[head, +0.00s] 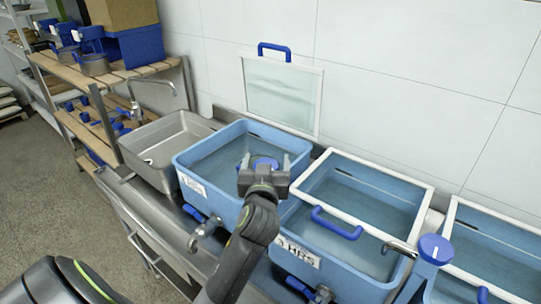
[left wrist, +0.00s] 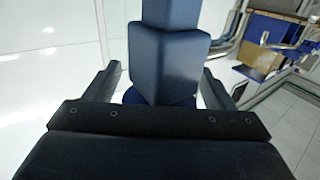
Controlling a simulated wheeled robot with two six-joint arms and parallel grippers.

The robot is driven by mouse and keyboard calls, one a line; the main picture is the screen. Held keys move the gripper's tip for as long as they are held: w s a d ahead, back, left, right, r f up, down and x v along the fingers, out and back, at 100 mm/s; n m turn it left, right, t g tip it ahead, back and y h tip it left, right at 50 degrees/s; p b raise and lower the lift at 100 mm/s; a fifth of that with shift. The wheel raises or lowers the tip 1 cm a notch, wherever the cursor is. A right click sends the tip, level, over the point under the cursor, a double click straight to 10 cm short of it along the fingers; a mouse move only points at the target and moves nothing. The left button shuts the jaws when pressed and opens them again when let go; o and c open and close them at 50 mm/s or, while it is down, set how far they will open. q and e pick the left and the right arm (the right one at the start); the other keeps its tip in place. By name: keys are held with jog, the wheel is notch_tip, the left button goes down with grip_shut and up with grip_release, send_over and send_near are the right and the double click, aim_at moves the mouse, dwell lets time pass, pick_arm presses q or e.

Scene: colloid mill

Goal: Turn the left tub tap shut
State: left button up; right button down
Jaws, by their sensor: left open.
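The left tub (head: 184,165) is a light blue basin of water, without a white-framed lid on it. Its tap (head: 206,231) is a grey metal spout low on the front, with a blue lever (head: 194,213) beside it. My left gripper (head: 263,178) is open over the right part of this tub, to the right of the tap and apart from it. A blue thing shows by its fingers. In the left wrist view a dark blue blocky thing (left wrist: 166,65) stands between the open fingers; what it is and whether they touch it, I cannot tell. My right gripper is out of view.
A middle tub with a white-framed lid and blue handle (head: 336,223) stands to the right, its tap (head: 321,294) low in front. A third tub and a blue post (head: 433,249) are further right. A steel sink (head: 165,150) and wooden shelves (head: 120,76) are left.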

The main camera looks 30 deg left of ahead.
pick_arm(q)
jog(key=shift+s+d+r, duration=0.15)
jog(key=shift+s+r, duration=0.1)
jog(key=shift+s, duration=0.05)
jog(key=shift+c, duration=2.3)
jog(key=c, duration=0.5)
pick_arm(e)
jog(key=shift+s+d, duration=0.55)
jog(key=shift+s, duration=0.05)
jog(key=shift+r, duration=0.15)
